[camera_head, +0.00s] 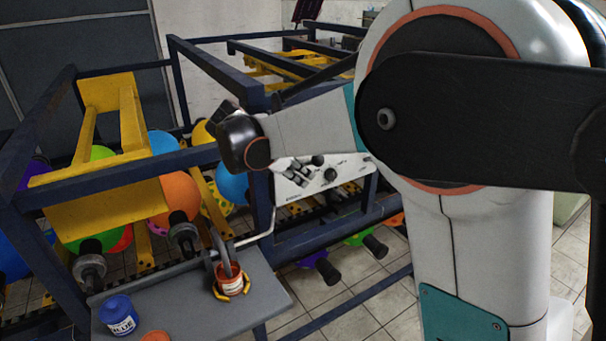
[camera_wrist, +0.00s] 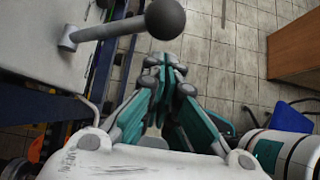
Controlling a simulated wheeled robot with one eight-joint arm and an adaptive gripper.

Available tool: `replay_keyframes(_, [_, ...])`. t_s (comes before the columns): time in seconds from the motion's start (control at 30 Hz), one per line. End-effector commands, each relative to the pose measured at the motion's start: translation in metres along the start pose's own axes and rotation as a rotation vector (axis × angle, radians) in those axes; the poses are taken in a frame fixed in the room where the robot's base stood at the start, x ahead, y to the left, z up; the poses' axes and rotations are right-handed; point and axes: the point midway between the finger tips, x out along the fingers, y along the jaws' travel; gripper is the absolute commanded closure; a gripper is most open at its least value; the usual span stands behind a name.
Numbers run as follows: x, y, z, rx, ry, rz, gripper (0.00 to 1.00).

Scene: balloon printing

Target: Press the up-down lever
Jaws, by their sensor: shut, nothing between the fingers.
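A white control panel (camera_head: 343,177) with several dark knobs and levers is mounted on the blue frame; my arm covers part of it in the head view. In the wrist view a lever with a dark ball knob (camera_wrist: 165,18) on a metal rod sticks out from the pale panel face (camera_wrist: 38,45). I cannot read a label that tells whether it is the up-down lever. My gripper (camera_wrist: 168,62) is shut and empty, just below the ball in the picture. No contact with it shows. In the head view my fingertips cannot be made out.
A grey shelf (camera_head: 185,290) holds a blue-labelled pot (camera_head: 118,315) and an orange-brown pot (camera_head: 229,279). Colourful balloons (camera_head: 176,197) sit within the blue and yellow frame. A brown box-like piece (camera_wrist: 294,50) stands at the right of the wrist view. Tiled floor is open between.

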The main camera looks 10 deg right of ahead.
Motion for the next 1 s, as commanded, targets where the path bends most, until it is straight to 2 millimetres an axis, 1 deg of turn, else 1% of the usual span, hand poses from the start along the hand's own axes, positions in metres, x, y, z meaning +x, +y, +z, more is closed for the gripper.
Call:
replay_keyframes(0.03, [0.008,-0.001,-0.011,-0.001,0.001,0.000,1.00])
replay_keyframes(0.1, [0.015,-0.003,-0.023,0.000,0.001,0.000,1.00])
replay_keyframes(0.2, [-0.013,0.004,-0.018,-0.002,0.001,0.001,1.00])
replay_keyframes(0.4, [-0.054,0.014,-0.019,-0.002,0.001,0.000,1.00])
replay_keyframes(0.5, [-0.069,0.017,-0.019,0.000,0.001,-0.001,1.00])
replay_keyframes(0.6, [-0.079,0.020,-0.020,-0.001,0.002,0.000,1.00])
replay_keyframes(0.73, [-0.085,0.021,-0.020,0.000,0.002,-0.001,1.00])
replay_keyframes(1.0, [-0.086,0.021,-0.020,0.000,0.002,-0.002,1.00])
